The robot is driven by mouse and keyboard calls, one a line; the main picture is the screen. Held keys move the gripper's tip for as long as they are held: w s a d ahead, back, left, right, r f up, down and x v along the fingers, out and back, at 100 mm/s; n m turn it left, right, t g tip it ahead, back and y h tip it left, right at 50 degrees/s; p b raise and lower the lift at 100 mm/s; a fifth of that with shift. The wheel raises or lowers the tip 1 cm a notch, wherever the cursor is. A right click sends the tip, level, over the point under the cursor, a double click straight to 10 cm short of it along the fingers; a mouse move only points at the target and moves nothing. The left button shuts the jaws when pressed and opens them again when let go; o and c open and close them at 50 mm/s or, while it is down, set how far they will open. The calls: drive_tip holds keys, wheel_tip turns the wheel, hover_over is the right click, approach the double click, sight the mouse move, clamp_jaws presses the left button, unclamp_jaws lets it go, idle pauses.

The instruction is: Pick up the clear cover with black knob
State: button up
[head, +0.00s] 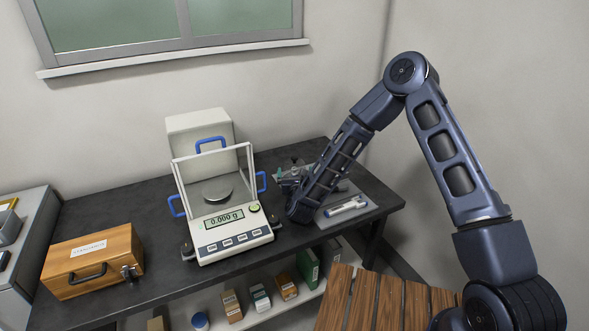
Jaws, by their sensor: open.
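My gripper (283,178) is low over the dark table, just right of the balance, and open. The arm's last link hides much of the space behind it. I cannot clearly make out a clear cover with a black knob. Some small greenish and dark shapes show beside my gripper, too small and too covered to name. The balance (235,236) has clear panels with blue handles and a round metal pan (217,190). Its display reads 0.000 g.
A wooden case (93,262) with a dark handle stands at the table's left. A grey tray (362,218) with a white and blue pen (346,208) lies at the right. A shelf below holds several small boxes. The dark tabletop (100,215) is bare behind the case.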

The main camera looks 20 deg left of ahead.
drive_tip(key=shift+x, duration=1.6)
drive_tip(key=shift+a, duration=0.1)
drive_tip(key=c, duration=1)
drive_tip(key=shift+r, duration=0.1)
